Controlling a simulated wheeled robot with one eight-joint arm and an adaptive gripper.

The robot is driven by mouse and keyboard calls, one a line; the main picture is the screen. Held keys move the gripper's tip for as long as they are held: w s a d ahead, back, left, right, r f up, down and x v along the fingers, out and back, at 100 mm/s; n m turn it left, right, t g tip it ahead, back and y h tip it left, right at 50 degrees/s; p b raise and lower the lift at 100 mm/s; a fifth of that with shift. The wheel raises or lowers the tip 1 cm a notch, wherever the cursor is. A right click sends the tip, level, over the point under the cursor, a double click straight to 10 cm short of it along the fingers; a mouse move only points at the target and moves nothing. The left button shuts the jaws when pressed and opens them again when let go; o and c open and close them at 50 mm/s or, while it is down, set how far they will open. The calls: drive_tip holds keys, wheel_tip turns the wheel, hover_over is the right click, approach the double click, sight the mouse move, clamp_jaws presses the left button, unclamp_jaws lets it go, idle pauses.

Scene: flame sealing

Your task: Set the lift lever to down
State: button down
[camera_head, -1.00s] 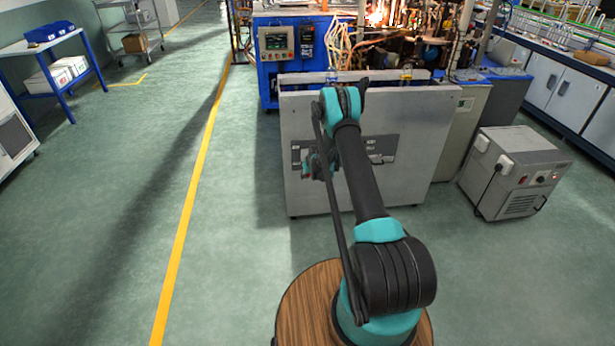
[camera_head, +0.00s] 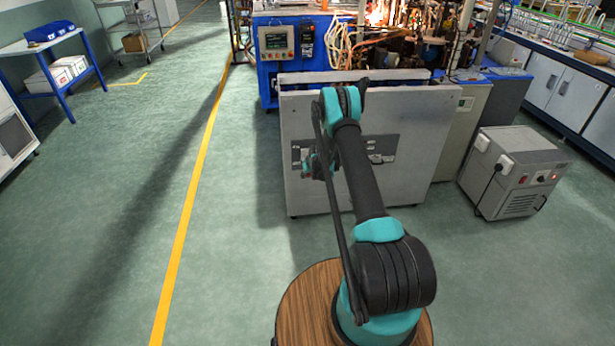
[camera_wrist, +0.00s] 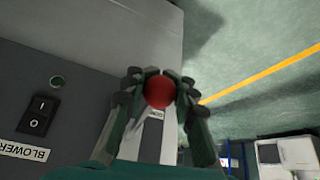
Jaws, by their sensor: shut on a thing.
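The lift lever shows in the wrist view as a round red knob (camera_wrist: 159,91). My gripper (camera_wrist: 158,82) is shut on it, with a dark finger on each side. A small pale label with dark lettering (camera_wrist: 156,114) shows just below the knob, partly covered and too small to read surely. The lever's shaft is hidden behind the knob and fingers. In the head view my gripper (camera_head: 318,164) is at the front of the grey cabinet (camera_head: 330,112), and the lever cannot be made out there.
The wrist view shows a black rocker switch (camera_wrist: 39,115), a BLOWER label (camera_wrist: 24,151) and a green round lamp (camera_wrist: 57,81) on the panel. In the head view a grey wheeled unit (camera_head: 514,170) stands right of the cabinet.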

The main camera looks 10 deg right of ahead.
drive_tip(key=shift+w+d+r, duration=0.1)
drive_tip(key=shift+w, duration=0.05)
drive_tip(key=c, duration=1.2)
unclamp_jaws()
drive_tip(key=v, duration=1.2)
